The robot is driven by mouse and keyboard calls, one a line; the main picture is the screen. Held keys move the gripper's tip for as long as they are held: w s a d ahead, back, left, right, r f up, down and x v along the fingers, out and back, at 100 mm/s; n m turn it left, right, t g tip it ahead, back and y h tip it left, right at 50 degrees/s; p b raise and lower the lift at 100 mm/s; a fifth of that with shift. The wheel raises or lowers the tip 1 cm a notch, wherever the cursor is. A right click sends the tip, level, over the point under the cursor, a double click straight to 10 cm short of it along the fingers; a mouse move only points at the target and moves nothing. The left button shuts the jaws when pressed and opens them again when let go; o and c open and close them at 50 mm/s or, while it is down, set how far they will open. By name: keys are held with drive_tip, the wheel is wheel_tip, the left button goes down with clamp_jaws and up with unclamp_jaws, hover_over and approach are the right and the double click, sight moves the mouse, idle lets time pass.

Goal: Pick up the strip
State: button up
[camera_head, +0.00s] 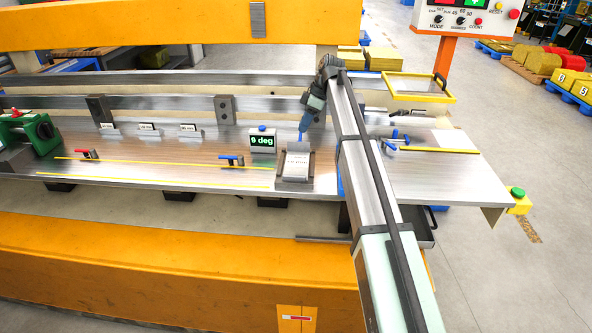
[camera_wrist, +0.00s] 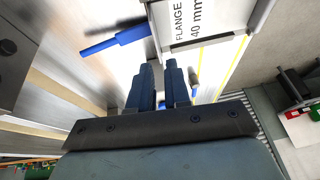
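My gripper (camera_head: 303,134) points down just behind a grey block (camera_head: 295,184) on the steel bench. A pale grey flat piece (camera_head: 299,147) stands at the block's top, close to the fingertips; it may be the strip, but I cannot tell surely. A white label reading "FLANGE 40 mm" (camera_wrist: 195,22) shows in the wrist view. There my gripper's blue fingers (camera_wrist: 158,66) are slightly apart, with a narrow gap and nothing clearly held between them. A blue rod (camera_wrist: 115,40) lies left of the label.
A display reading "9 deg" (camera_head: 262,141) stands left of the block. Blue handles (camera_head: 397,138) are on the right. The front bench strip between yellow lines is mostly clear.

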sight(296, 143)
drive_tip(key=shift+x, duration=4.15)
drive_tip(key=shift+w+d, duration=0.1)
drive_tip(key=shift+w, duration=0.05)
clamp_jaws()
